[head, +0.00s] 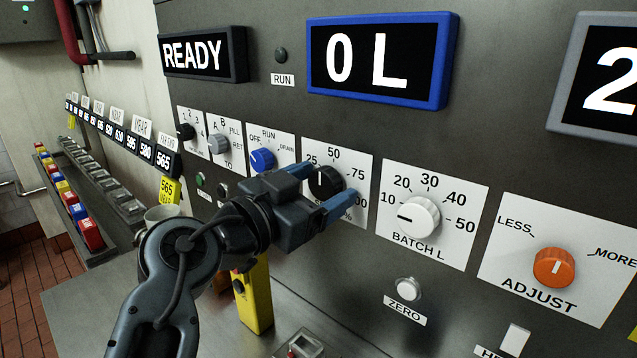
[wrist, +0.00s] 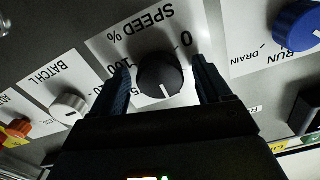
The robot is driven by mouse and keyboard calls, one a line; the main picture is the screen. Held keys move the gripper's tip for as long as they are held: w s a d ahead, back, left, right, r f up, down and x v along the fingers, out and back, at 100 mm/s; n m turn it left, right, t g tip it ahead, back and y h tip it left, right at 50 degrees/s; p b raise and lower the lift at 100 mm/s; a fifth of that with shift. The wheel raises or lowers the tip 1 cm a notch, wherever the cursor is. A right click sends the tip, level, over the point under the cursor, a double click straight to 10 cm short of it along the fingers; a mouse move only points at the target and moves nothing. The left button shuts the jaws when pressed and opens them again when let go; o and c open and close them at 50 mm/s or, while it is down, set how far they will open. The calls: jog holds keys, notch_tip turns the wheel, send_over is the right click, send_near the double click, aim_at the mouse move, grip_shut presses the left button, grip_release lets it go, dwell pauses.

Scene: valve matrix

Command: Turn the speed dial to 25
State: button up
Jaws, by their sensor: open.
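The speed dial is a round black knob (head: 326,181) on a white plate, between the blue-knobbed RUN plate and the BATCH L plate. In the wrist view the dial (wrist: 160,78) shows upside down, with a white pointer line directed down the picture, roughly toward the 50 side of its scale. The 50 and 25 marks are hidden there by my gripper; the head view shows 25, 50 and 75. My gripper (head: 320,188) is open, its two blue fingers on either side of the dial. In the wrist view a gap shows between each finger and the knob.
The white BATCH L knob (head: 419,217) and orange ADJUST knob (head: 554,267) are to the right. The blue RUN knob (head: 262,160) is close on the left. The ZERO button (head: 408,289) is below. A blue-framed display (head: 381,60) above reads 0 L.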

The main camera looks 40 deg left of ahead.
jog(key=c, duration=1)
jog(key=shift+c, duration=0.2)
jog(key=shift+f+b, duration=0.15)
jog(key=shift+b, duration=0.55)
jog(key=shift+f+n+b, duration=0.15)
jog(key=shift+n+b, duration=0.55)
jog(key=shift+b, duration=0.15)
jog(key=shift+d+n+b, duration=0.1)
jog(key=shift+n+b, duration=0.45)
jog(key=shift+n, duration=0.05)
jog(key=n, duration=0.2)
jog(key=n+p, duration=0.1)
jog(key=n, duration=0.1)
jog(key=shift+r, duration=0.35)
jog(key=shift+n+p, duration=1.1)
jog(key=shift+n, duration=1.4)
